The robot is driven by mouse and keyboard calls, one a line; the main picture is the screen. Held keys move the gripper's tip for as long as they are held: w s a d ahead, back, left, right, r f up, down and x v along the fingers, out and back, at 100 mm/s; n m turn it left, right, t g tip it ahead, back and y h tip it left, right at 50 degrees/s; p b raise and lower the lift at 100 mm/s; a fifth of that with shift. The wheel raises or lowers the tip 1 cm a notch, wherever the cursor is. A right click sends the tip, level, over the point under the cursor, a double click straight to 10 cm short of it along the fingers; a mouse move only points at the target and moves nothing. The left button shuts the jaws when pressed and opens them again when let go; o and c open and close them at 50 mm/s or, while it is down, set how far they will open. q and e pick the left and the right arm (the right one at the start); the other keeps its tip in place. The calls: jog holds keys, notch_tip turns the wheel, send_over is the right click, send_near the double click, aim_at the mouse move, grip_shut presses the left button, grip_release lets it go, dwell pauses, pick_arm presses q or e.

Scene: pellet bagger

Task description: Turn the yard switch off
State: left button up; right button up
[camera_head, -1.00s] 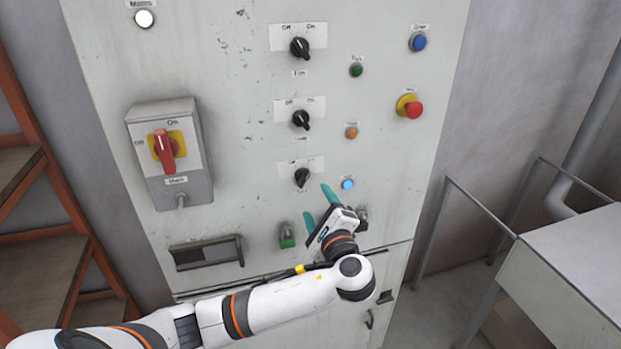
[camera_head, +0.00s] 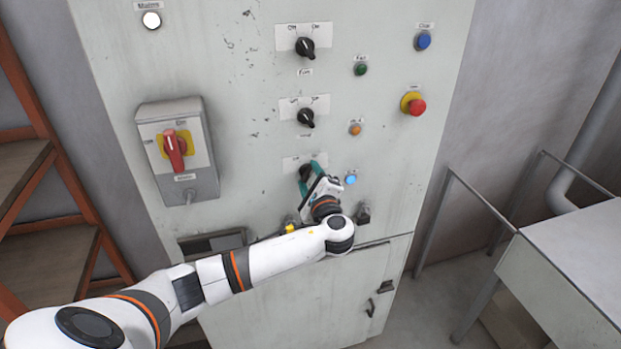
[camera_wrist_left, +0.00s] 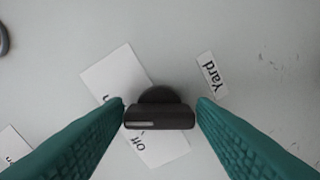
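The yard switch is a black rotary knob (camera_wrist_left: 160,112) on a white position label (camera_wrist_left: 112,78), with a "Yard" tag (camera_wrist_left: 211,75) beside it. In the wrist view its grip bar lies level, with a pale mark at its left end. In the head view the knob (camera_head: 303,174) is the lowest of three and partly hidden by my left gripper (camera_head: 311,172). The gripper's teal fingers (camera_wrist_left: 161,112) stand on either side of the bar, open, with narrow gaps at its ends. My right gripper is not in view.
Two similar knobs (camera_head: 305,48) (camera_head: 306,118) sit above. A lit blue lamp (camera_head: 350,179) is close right of the gripper. A red-handled main switch (camera_head: 175,150) is at left, and a red mushroom button (camera_head: 416,107) at upper right. A railing (camera_head: 480,200) stands right of the cabinet.

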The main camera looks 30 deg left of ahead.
pick_arm(q)
jog(key=c, duration=0.6)
jog(key=shift+f+n+b, duration=0.25)
jog(key=shift+n+b, duration=0.25)
jog(key=shift+b, duration=0.3)
jog(key=n+b, duration=0.9)
jog(key=b, duration=0.2)
jog(key=shift+r+n+b, duration=0.2)
jog(key=shift+n+b, duration=0.9)
jog(key=shift+b, duration=0.2)
jog(key=o, duration=1)
jog(key=shift+r, duration=0.1)
jog(key=shift+d, duration=0.15)
